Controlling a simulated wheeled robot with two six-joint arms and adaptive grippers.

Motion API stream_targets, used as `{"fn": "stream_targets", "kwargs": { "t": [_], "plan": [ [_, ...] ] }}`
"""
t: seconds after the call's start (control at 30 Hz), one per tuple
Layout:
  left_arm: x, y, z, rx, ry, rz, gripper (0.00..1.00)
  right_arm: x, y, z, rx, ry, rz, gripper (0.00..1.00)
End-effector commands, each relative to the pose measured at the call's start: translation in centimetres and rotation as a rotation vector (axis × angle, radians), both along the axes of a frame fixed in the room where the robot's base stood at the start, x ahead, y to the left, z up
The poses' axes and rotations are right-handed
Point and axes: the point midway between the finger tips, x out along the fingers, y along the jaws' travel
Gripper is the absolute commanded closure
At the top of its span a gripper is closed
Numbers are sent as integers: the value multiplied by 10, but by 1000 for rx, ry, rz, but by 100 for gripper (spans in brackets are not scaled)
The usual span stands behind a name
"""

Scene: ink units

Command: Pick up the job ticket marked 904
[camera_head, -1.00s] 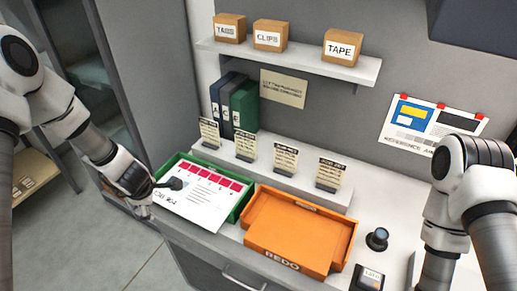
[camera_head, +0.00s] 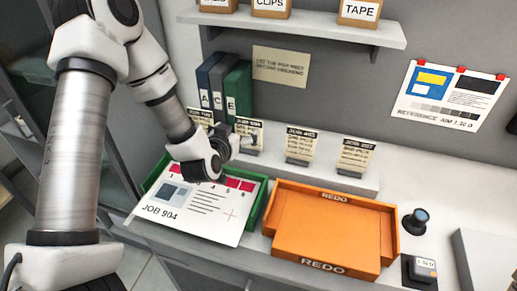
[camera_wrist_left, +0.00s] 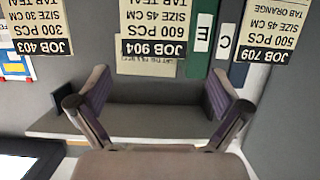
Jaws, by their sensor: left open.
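The job ticket marked 904 (camera_head: 250,129) stands in the row on the white ledge, second from the left, partly hidden by my left gripper. It also shows upside down in the left wrist view (camera_wrist_left: 159,28), centred between the fingers in the picture. My left gripper (camera_head: 240,143) is open, in front of this ticket. Its two fingers (camera_wrist_left: 158,98) are spread wide with nothing held between them. I cannot tell whether a finger touches the ticket. My right gripper is out of view.
Tickets 709 (camera_wrist_left: 268,30) and 403 (camera_wrist_left: 38,25) flank it, with another ticket (camera_head: 355,156) farther right. Binders (camera_head: 237,92) stand behind. A green tray (camera_head: 259,213) holds a JOB 904 sheet (camera_head: 166,216). An orange REDO tray (camera_head: 330,226) sits beside it.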

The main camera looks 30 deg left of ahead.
Motion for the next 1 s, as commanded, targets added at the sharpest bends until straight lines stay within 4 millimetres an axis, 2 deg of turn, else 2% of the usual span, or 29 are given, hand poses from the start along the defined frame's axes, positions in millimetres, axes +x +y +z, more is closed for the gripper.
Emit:
{"fn": "stream_targets", "kwargs": {
  "t": [0.27, 0.4, 0.5, 0.77, 0.8, 0.93, 1.0],
  "plan": [
    [30, 6, -7, 2, -2, 1, 0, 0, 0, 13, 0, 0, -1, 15],
    [52, 10, -14, 3, 0, -1, 0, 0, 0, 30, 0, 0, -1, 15],
    [67, 13, -21, 2, -2, 1, 0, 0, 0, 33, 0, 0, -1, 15],
    [73, 15, -26, -2, -3, 2, 0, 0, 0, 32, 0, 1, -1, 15],
    [73, 15, -26, -2, -3, 2, 14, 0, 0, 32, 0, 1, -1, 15],
    [73, 15, -26, -2, -2, 2, 60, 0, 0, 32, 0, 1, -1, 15],
    [73, 15, -26, -1, -2, 2, 61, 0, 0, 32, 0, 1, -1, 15]
  ]
}}
